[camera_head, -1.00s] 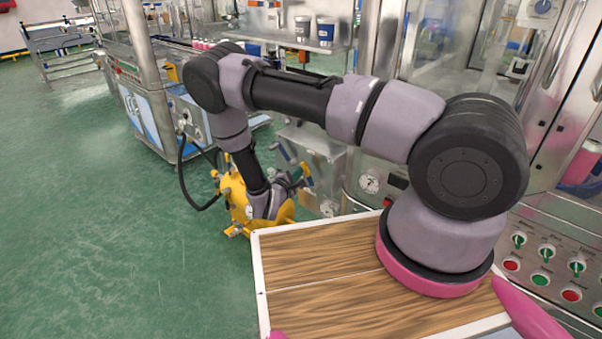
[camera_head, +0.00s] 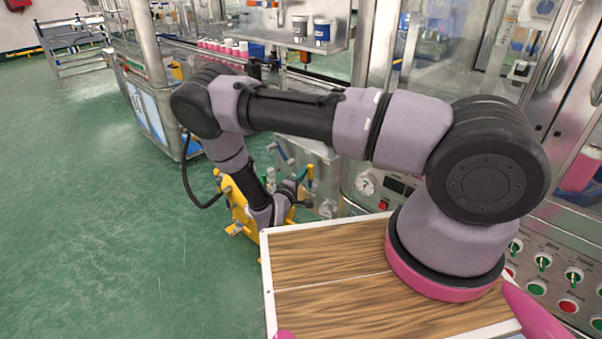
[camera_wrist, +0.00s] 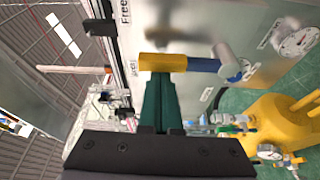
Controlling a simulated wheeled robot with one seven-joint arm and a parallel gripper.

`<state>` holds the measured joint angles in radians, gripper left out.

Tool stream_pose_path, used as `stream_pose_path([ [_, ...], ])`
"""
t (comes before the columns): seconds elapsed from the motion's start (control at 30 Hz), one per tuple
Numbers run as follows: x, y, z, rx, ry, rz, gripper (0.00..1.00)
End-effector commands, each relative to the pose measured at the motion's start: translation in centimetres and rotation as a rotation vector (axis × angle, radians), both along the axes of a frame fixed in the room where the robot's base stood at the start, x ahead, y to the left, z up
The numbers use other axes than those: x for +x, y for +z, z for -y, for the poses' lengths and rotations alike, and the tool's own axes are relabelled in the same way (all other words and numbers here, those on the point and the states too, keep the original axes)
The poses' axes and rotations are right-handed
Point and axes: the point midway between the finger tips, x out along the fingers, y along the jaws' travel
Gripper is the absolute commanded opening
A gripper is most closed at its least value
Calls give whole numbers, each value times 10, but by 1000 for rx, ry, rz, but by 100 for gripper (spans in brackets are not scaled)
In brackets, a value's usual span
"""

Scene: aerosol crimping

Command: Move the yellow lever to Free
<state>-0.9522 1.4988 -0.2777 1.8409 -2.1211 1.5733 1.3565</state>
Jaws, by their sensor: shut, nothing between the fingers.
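The yellow lever end (camera_wrist: 162,62) shows in the wrist view, on a blue shaft (camera_wrist: 205,65) that runs right to a grey metal pivot (camera_wrist: 228,62). It lies nearly level across the picture. My gripper (camera_wrist: 160,82) is shut and empty; its dark green fingertips are right at the yellow end's lower edge in the picture. I cannot tell if they touch. The word Free (camera_wrist: 125,12) is on the panel above and left of the lever. In the head view my gripper (camera_head: 290,192) is small beside the machine front, partly hidden by my wrist, and the lever is hard to make out.
A yellow tank (camera_wrist: 265,125) with gauges and valves stands low on the right of the wrist view. In the head view, shelves with cups (camera_head: 322,32) stand behind; open green floor (camera_head: 90,220) lies left.

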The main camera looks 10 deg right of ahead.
Motion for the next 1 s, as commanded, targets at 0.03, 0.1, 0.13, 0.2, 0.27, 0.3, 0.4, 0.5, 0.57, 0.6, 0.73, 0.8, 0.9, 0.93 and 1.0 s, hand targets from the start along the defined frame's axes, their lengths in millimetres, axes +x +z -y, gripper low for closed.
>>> stream_pose_path([
  [0.03, -4, 0, 2, 21, 1, 34, 0],
  [0.1, -8, 0, 5, 59, 2, 85, 0],
  [0.13, -9, 0, 6, 76, 2, 106, 0],
  [0.2, -13, 0, 10, 111, 1, 156, 0],
  [0.27, -16, 0, 12, 139, 2, 195, 0],
  [0.3, -18, 0, 13, 158, 2, 219, 0],
  [0.4, -22, -1, 17, 198, 1, 276, 0],
  [0.5, -26, -2, 18, 225, 2, 311, 0],
  [0.57, -28, -2, 20, 223, 1, 308, 0],
  [0.6, -29, -2, 20, 223, 1, 308, 0],
  [0.73, -31, -4, 23, 222, 0, 306, 0],
  [0.8, -32, -4, 23, 222, 0, 306, 0],
  [0.9, -32, -4, 24, 222, 0, 305, 0],
  [0.93, -33, -4, 24, 222, 0, 305, 0],
  [1.0, -33, -5, 24, 222, 0, 305, 0],
])
